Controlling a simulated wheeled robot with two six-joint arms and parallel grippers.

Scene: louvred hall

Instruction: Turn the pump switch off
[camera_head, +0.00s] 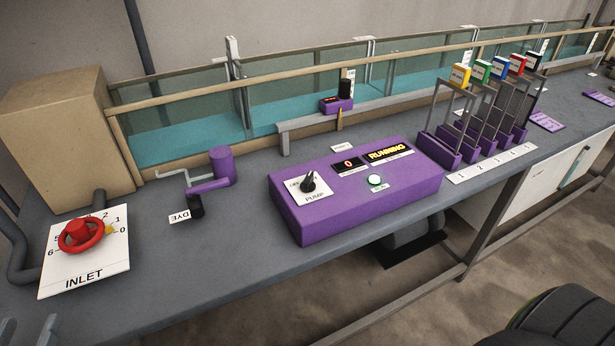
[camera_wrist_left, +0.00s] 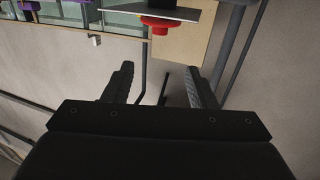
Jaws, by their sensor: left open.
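The pump switch (camera_head: 309,182) is a black pointer knob on a white plate marked PUMP, at the left end of a purple control box (camera_head: 330,218) in the head view. The box's display (camera_head: 388,154) reads RUNNING, and a small readout (camera_head: 348,164) beside it shows 0. My left gripper (camera_head: 28,332) just enters the bottom left corner of the head view, far from the switch. In the left wrist view its fingers (camera_wrist_left: 163,85) are apart with nothing between them.
The red INLET wheel (camera_head: 80,234) is on a white plate at the left, near my left gripper; it also shows in the wrist view (camera_wrist_left: 160,24). A purple dye holder (camera_head: 221,166) stands between wheel and box. Several framed gates (camera_head: 470,130) stand to the right.

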